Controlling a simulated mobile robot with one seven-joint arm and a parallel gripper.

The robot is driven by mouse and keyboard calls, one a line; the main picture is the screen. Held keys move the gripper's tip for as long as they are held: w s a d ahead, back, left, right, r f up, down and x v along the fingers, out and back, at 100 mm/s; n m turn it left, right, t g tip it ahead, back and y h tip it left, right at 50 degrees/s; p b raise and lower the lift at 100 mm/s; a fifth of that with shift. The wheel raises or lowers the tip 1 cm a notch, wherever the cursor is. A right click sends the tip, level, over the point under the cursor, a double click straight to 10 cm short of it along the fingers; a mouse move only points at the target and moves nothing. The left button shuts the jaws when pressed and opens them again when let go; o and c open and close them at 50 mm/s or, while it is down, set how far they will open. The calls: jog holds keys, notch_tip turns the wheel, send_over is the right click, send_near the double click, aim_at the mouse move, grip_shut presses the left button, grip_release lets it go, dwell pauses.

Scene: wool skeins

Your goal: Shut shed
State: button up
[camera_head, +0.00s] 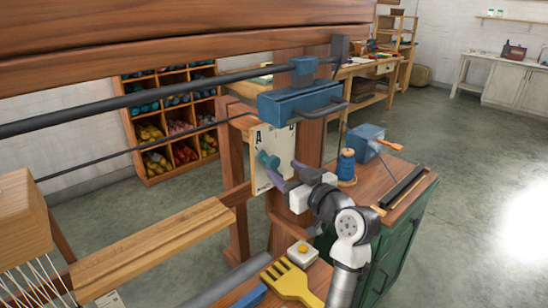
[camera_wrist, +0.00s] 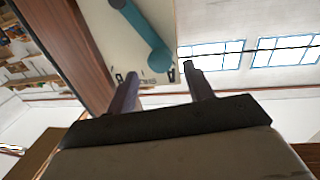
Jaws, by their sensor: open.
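A teal lever (camera_head: 267,160) with a rounded end is mounted on a cream plate (camera_head: 262,140) on the wooden loom post. The plate has an "A" at its upper left; another mark at its upper right is partly hidden. My gripper (camera_head: 286,173) is open, just right of and below the lever. In the wrist view the lever (camera_wrist: 140,28) slants down to its round end, which appears between and beyond the fingertips (camera_wrist: 158,69). Nothing is gripped; I cannot tell whether a finger touches the lever. The shed itself is not clearly visible.
A blue box with a handle (camera_head: 300,101) sits just above the plate. A green cabinet (camera_head: 402,240) at right bears a blue thread spool (camera_head: 346,165) and a blue device (camera_head: 366,142). A yellow comb (camera_head: 289,283) lies below my arm. Open floor is at right.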

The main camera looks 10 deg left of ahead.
aim_at(276, 164)
jog(key=p+x, duration=0.1)
jog(key=x, duration=0.4)
jog(key=shift+w+a, duration=0.2)
jog(key=shift+a, duration=0.1)
grip_shut()
